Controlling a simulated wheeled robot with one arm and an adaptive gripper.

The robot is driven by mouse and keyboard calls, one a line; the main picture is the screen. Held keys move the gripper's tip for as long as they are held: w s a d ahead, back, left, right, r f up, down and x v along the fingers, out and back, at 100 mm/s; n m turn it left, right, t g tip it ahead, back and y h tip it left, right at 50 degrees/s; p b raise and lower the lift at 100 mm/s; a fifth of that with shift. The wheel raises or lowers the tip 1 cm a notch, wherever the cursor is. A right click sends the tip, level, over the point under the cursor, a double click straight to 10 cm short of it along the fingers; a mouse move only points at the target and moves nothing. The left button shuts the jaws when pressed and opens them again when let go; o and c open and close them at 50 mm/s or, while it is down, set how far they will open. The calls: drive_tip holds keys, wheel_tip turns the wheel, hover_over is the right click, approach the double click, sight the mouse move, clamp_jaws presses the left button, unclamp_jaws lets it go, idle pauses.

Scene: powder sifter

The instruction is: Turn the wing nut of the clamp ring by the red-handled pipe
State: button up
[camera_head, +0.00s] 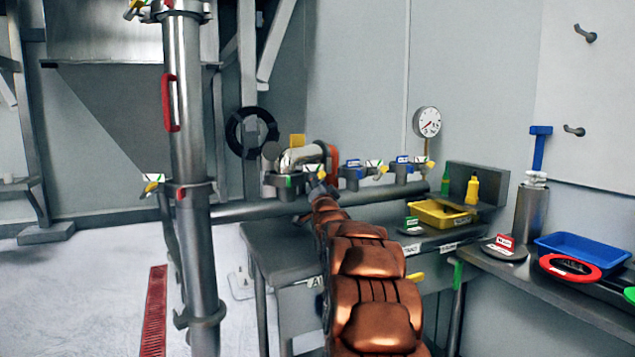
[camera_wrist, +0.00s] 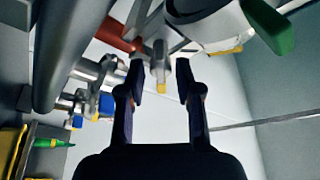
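My gripper (camera_wrist: 159,74) is open in the wrist view, its two dark fingers pointing up. A small grey fastener with a yellow tip (camera_wrist: 161,86), which looks like the wing nut, shows between the fingers with a gap on each side. A red handle (camera_wrist: 118,36) is just left of it, by a metal pipe. In the head view the red-orange handle (camera_head: 332,163) is beside a bent metal pipe (camera_head: 300,156) above the bench. My arm reaches up to just below that pipe, and its end (camera_head: 320,188) is small there. The clamp ring is hard to make out.
A vertical pipe (camera_head: 190,110) with another red handle (camera_head: 169,103) and a clamp stands at left. More clamps (camera_head: 374,167) line the horizontal pipe to the right. A green part (camera_wrist: 268,25) is close at upper right in the wrist view. A yellow tray (camera_head: 441,214) sits on the bench.

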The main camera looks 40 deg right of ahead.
drive_tip(key=shift+x, duration=1.1)
drive_tip(key=shift+c, duration=0.4)
clamp_jaws()
